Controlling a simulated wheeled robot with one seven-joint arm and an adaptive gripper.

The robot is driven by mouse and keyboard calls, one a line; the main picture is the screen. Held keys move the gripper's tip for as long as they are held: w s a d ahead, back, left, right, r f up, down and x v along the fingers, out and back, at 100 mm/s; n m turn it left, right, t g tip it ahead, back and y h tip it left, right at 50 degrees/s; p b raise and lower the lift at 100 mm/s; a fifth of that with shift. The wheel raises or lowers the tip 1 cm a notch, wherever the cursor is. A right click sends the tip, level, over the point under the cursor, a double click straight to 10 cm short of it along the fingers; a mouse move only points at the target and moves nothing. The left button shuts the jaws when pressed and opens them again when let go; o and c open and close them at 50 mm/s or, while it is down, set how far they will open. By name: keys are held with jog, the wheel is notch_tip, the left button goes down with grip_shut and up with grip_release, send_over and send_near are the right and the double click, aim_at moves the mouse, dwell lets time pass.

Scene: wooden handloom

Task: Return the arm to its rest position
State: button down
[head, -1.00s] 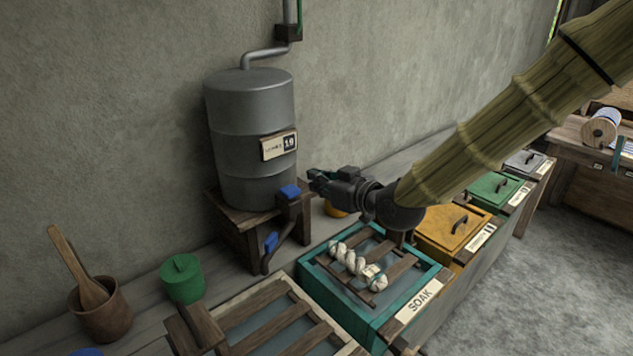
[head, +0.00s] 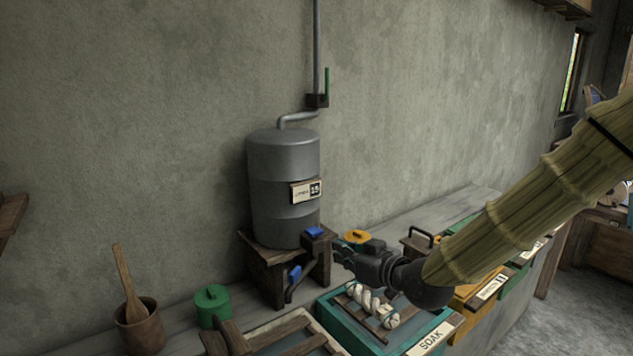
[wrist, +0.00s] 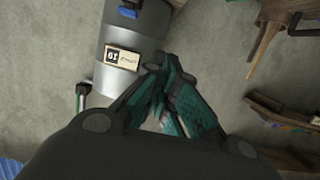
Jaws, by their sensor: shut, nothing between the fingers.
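My gripper (head: 342,252) is at the end of my bamboo-like arm, which reaches in from the right in the head view. It is in front of and right of the grey metal drum's lower part, near the blue-handled tap. In the wrist view my gripper (wrist: 165,75) has its fingers together, with nothing between them. The drum (head: 284,185) carries a number label and also shows beyond the fingers in the wrist view (wrist: 128,35). A twisted white skein (head: 372,303) lies on slats over the teal SOAK vat (head: 345,338), below my gripper.
The drum stands on a wooden stand (head: 262,262). A blue tap handle (head: 313,232) is close to my gripper. A green lidded pot (head: 212,305) and a brown pot with a paddle (head: 141,328) stand at left. An orange vat (head: 470,296) is under my arm.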

jog(key=s+d+f+m+g+h, duration=0.15)
jog(key=s+f, duration=0.35)
jog(key=f, duration=0.6)
jog(key=s+d+f+m+g+h, duration=0.1)
jog(key=s+d+f+g+h, duration=0.2)
jog(key=f, duration=0.7)
jog(key=s+d+f+m+g, duration=0.1)
jog(key=s+d+f+m, duration=0.1)
jog(key=s+f, duration=0.65)
jog(key=s+d+f+m+g+h, duration=0.1)
jog(key=s+d+f, duration=0.4)
jog(key=s+f, duration=0.5)
jog(key=s+d+f+m+g+h, duration=0.2)
jog(key=s+d+f+g, duration=0.3)
jog(key=s+f, duration=0.6)
jog(key=s+g+h, duration=0.1)
jog(key=s, duration=0.4)
jog(key=shift+f, duration=0.2)
